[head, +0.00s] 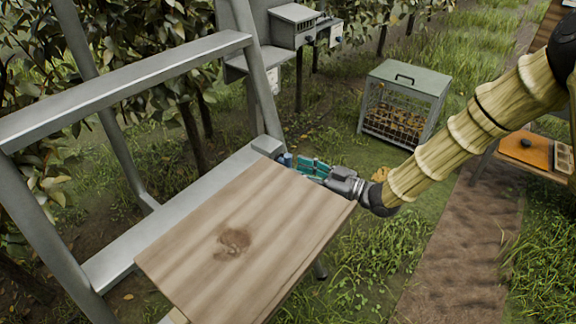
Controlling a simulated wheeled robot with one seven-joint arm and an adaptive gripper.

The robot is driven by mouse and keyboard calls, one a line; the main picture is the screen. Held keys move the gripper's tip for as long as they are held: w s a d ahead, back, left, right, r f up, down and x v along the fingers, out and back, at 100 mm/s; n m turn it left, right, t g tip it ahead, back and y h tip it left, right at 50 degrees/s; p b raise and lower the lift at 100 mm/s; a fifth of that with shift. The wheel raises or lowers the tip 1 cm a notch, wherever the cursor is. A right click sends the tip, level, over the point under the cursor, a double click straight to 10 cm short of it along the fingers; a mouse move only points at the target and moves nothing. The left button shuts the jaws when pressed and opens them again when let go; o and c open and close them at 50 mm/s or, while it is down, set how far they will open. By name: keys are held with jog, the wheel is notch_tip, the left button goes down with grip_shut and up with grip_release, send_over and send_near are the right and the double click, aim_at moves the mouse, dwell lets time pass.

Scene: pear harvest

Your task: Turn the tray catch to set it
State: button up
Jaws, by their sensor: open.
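The wooden tray (215,215) is a flat board with a dark knot, fixed at the ladder's step. A small blue knob (286,159), which looks like the tray catch, sits at the tray's far corner, beside the ladder's side rail. My gripper (301,165) with teal fingers is open and comes in from the right, just over the tray's far right edge. Its fingertips are very close to the blue knob; I cannot tell if they touch it. The lower part of the knob and its turn position are hidden or too small to make out.
The grey metal ladder (120,97) stands at the left with a grey box (293,25) mounted near its far rail. A wire-sided crate (405,82) stands on the grass behind my arm. A low table with an orange board (524,150) is at right. Leafy trees stand behind.

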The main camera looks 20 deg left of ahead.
aim_at(283, 161)
jog(key=shift+w+a, duration=0.2)
jog(key=shift+a, duration=0.9)
jog(key=shift+w+a, duration=0.15)
jog(key=shift+a, duration=0.9)
jog(key=shift+f, duration=0.1)
grip_shut()
